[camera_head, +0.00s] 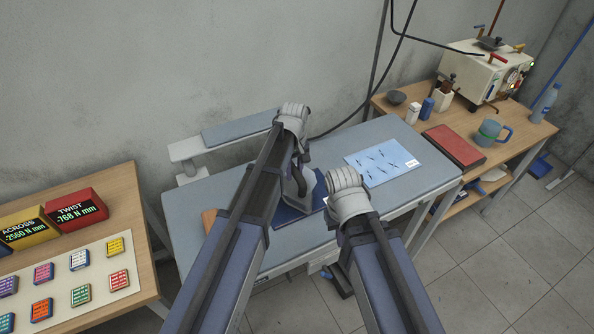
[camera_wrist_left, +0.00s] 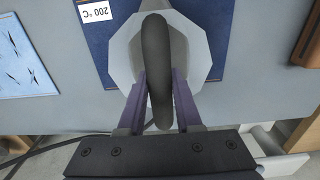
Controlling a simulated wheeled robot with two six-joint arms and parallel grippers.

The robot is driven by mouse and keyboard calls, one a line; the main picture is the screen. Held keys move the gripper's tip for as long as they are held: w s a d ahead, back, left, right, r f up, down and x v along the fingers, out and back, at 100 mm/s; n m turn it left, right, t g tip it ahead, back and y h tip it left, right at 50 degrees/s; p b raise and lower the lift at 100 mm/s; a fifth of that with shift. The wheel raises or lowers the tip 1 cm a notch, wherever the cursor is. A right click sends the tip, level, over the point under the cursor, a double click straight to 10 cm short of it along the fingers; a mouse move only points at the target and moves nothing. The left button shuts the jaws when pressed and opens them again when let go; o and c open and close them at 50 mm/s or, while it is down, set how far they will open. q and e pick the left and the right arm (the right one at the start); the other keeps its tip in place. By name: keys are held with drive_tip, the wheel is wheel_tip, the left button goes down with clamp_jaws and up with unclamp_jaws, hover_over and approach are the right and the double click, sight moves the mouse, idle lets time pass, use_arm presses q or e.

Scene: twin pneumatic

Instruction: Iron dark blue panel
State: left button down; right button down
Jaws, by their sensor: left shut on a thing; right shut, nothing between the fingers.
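The dark blue panel (camera_head: 285,214) lies on the grey ironing table (camera_head: 430,170), partly hidden by my arms. It also shows in the left wrist view (camera_wrist_left: 97,40) with a "200 °C" label. A pale grey iron (camera_head: 306,186) with a dark handle (camera_wrist_left: 157,65) is over the panel. I cannot tell whether its sole touches the cloth. My left gripper (camera_wrist_left: 158,95) is shut on the iron's handle. My right gripper (camera_head: 345,190) is shut and empty just right of the iron; its fingertips are mostly hidden behind its wrist.
A light blue panel (camera_head: 382,163) with dark marks lies right of the iron. A narrow padded arm board (camera_head: 238,128) stands at the back left. Display boxes (camera_head: 76,209) stand at left.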

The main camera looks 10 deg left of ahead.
use_arm(q)
drive_tip(key=shift+s+a+f, duration=0.1)
drive_tip(key=shift+s+a, duration=0.85)
drive_tip(key=shift+a, duration=0.25)
drive_tip(key=shift+s+a, duration=0.1)
drive_tip(key=shift+a, duration=0.05)
drive_tip(key=shift+s+a, duration=0.45)
drive_tip(key=shift+a, duration=0.3)
drive_tip(key=shift+s+a, duration=0.45)
drive_tip(key=shift+a, duration=0.25)
drive_tip(key=shift+s+a, duration=0.1)
drive_tip(key=shift+s+a+r, duration=0.1)
drive_tip(key=shift+s+a, duration=0.35)
drive_tip(key=shift+a, duration=0.25)
drive_tip(key=shift+s+a+r, duration=0.1)
drive_tip(key=shift+s+a, duration=0.3)
drive_tip(key=shift+a, duration=0.3)
drive_tip(key=shift+r+p, duration=0.15)
drive_tip(key=shift+p, duration=0.15)
drive_tip(key=shift+r+p, duration=2.85)
